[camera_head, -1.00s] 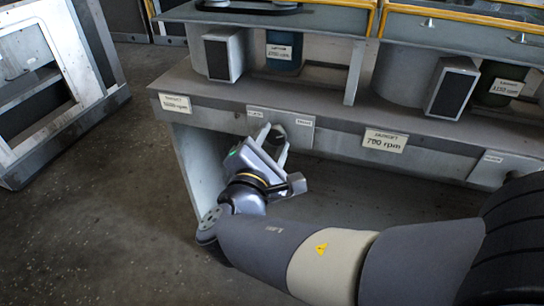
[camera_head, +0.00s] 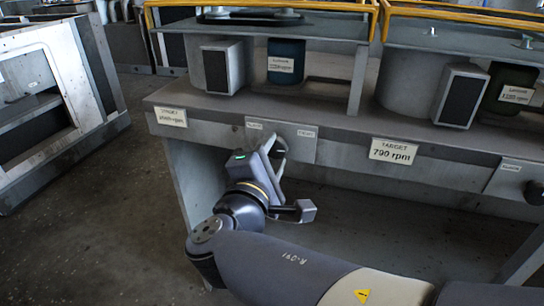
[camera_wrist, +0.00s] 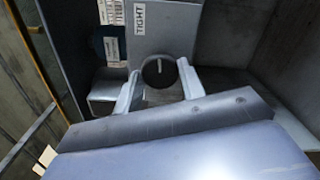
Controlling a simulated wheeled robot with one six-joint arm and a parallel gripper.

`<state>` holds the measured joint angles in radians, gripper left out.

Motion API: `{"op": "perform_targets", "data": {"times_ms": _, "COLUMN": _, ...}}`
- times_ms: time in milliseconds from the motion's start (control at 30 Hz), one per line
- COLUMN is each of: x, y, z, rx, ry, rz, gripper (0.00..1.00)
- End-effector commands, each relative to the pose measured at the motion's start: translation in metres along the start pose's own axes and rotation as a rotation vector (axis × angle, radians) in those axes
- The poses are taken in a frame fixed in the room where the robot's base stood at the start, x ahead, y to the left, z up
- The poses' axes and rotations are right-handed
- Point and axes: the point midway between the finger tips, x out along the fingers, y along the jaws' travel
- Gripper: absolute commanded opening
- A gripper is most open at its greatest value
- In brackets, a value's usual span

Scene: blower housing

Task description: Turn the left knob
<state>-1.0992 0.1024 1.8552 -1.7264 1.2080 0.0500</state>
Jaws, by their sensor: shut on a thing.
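The left knob (camera_wrist: 158,72) is round and dark with a pale pointer line, on a light grey plate (camera_head: 302,150) on the bench front. In the wrist view it sits between the two pale fingers of my gripper (camera_wrist: 160,86), which are shut on its sides. The pointer line runs nearly straight up in that view, tilted a little. In the head view my gripper (camera_head: 276,147) is at the left part of the plate and mostly hides the knob. One plate label (camera_wrist: 139,18) seems to read "TIGHT".
A "TARGET 790 rpm" sign (camera_head: 393,151) hangs right of the plate. Another dark knob (camera_head: 535,192) is at the far right edge. A second target sign (camera_head: 171,117) is at the bench's left corner. Open floor lies left, before a grey frame (camera_head: 60,110).

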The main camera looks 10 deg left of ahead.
Motion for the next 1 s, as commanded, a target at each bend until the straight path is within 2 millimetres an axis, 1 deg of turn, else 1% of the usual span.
{"op": "perform_targets", "data": {"times_ms": 167, "x": 0.000, "y": -0.001, "z": 0.000, "rx": -0.001, "ry": 0.000, "rz": -0.002, "gripper": 0.16}}
{"op": "perform_targets", "data": {"times_ms": 200, "x": 0.000, "y": -0.001, "z": 0.000, "rx": -0.001, "ry": 0.000, "rz": -0.002, "gripper": 0.39}}
{"op": "perform_targets", "data": {"times_ms": 467, "x": 0.000, "y": 0.000, "z": 0.000, "rx": -0.001, "ry": 0.000, "rz": -0.001, "gripper": 0.60}}
{"op": "perform_targets", "data": {"times_ms": 767, "x": -0.003, "y": 0.000, "z": 0.000, "rx": -0.001, "ry": 0.001, "rz": 0.000, "gripper": 0.60}}
{"op": "perform_targets", "data": {"times_ms": 867, "x": -0.010, "y": 0.001, "z": -0.001, "rx": -0.001, "ry": 0.003, "rz": 0.000, "gripper": 0.60}}
{"op": "perform_targets", "data": {"times_ms": 1000, "x": -0.031, "y": 0.002, "z": -0.001, "rx": -0.002, "ry": 0.006, "rz": 0.002, "gripper": 0.60}}
